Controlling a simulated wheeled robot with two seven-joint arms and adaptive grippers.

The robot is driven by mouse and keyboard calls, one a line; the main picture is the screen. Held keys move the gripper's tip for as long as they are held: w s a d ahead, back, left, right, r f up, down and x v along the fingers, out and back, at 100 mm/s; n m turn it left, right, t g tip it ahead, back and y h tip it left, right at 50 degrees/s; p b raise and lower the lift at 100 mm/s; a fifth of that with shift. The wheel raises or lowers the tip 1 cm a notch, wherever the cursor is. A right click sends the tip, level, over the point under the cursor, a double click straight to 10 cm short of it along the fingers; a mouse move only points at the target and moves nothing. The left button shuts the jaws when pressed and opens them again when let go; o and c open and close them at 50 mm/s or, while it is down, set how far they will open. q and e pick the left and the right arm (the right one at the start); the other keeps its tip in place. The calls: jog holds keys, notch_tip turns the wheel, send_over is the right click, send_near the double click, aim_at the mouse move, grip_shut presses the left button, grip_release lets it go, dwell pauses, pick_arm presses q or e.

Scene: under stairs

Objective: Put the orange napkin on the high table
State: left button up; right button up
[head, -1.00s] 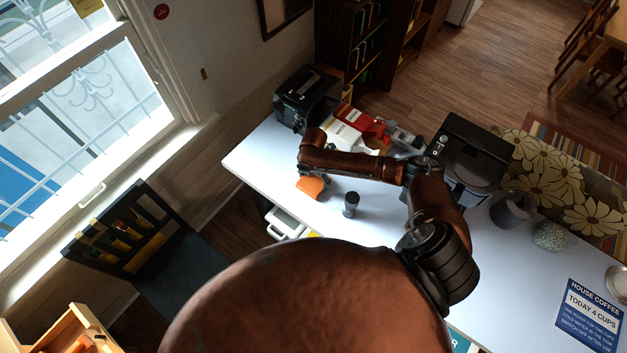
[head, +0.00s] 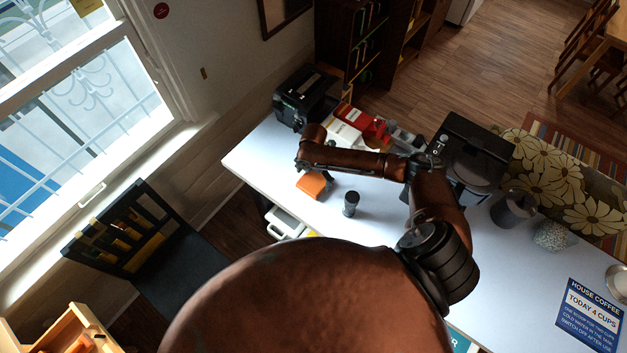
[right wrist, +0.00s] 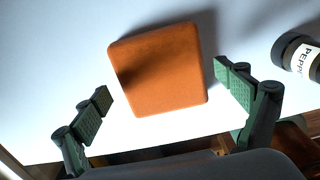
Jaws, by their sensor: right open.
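The orange napkin (head: 312,184), a flat rounded square, lies on the white table (head: 260,165) near its left front edge. In the right wrist view the napkin (right wrist: 160,68) lies between the open fingers of my right gripper (right wrist: 162,88), with a gap on each side. In the head view the right gripper (head: 314,175) is low over the napkin, partly hidden by its wrist. I cannot tell which table is the high one; part of a wooden table (head: 612,25) shows at the top right. My left gripper is not in view.
A dark pepper shaker (head: 351,203) stands right of the napkin. Behind my arm are a black machine (head: 305,97), a red object (head: 362,121) and a coffee maker (head: 470,155). A dark chair-like piece (head: 130,240) stands at the left.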

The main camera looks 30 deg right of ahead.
aim_at(314, 180)
notch_tip(314, 180, up, 11)
jog(key=b, duration=0.1)
jog(key=shift+f, duration=0.2)
